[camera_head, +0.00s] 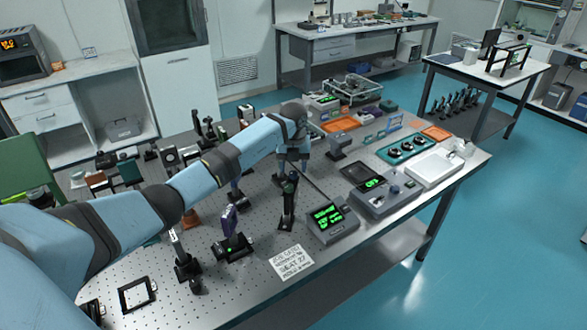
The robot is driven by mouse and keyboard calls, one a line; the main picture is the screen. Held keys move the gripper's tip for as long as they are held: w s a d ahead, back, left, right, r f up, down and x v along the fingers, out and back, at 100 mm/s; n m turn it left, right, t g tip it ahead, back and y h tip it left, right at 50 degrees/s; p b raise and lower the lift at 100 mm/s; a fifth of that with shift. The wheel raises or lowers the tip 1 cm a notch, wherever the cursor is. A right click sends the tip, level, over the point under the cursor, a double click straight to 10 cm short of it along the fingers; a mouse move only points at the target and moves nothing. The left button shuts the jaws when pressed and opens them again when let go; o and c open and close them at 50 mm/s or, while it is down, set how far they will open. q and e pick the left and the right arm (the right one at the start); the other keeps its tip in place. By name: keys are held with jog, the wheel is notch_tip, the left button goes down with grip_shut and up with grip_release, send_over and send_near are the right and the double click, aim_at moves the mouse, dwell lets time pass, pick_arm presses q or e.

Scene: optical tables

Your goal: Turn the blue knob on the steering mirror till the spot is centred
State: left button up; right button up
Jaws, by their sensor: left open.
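My left arm reaches across the optical table (255,285) from the left. My left gripper (291,176) points down, small and dark, over the middle of the table. It is open, close to the top of a black post mount (288,208); I cannot tell whether they touch. The blue knob is not clear at this size, and I cannot tell for sure which mount is the steering mirror. A grey readout box (333,228) with green text stands just right of the post; the text is too small to read. No light spot can be made out. My right gripper is not in view.
A purple-topped mount (231,235) with a green light and a printed card (292,262) are near the front edge. Several optics mounts crowd behind my arm. A grey control box (384,198) and a white tray (434,168) are to the right. Floor is clear beyond.

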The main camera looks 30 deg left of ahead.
pick_arm(q)
jog(key=shift+f, duration=1.15)
jog(key=c, duration=0.9)
jog(key=shift+c, duration=0.2)
jog(key=m+b, duration=0.2)
jog(key=m, duration=0.1)
jog(key=shift+a+f+m, duration=0.1)
jog(key=shift+m, duration=0.3)
jog(key=m+b, duration=0.2)
jog(key=m, duration=0.1)
jog(key=shift+m+b, duration=0.3)
jog(key=shift+b, duration=0.05)
jog(key=shift+m+b, duration=0.85)
jog(key=shift+m, duration=0.85)
jog(key=shift+r, duration=0.2)
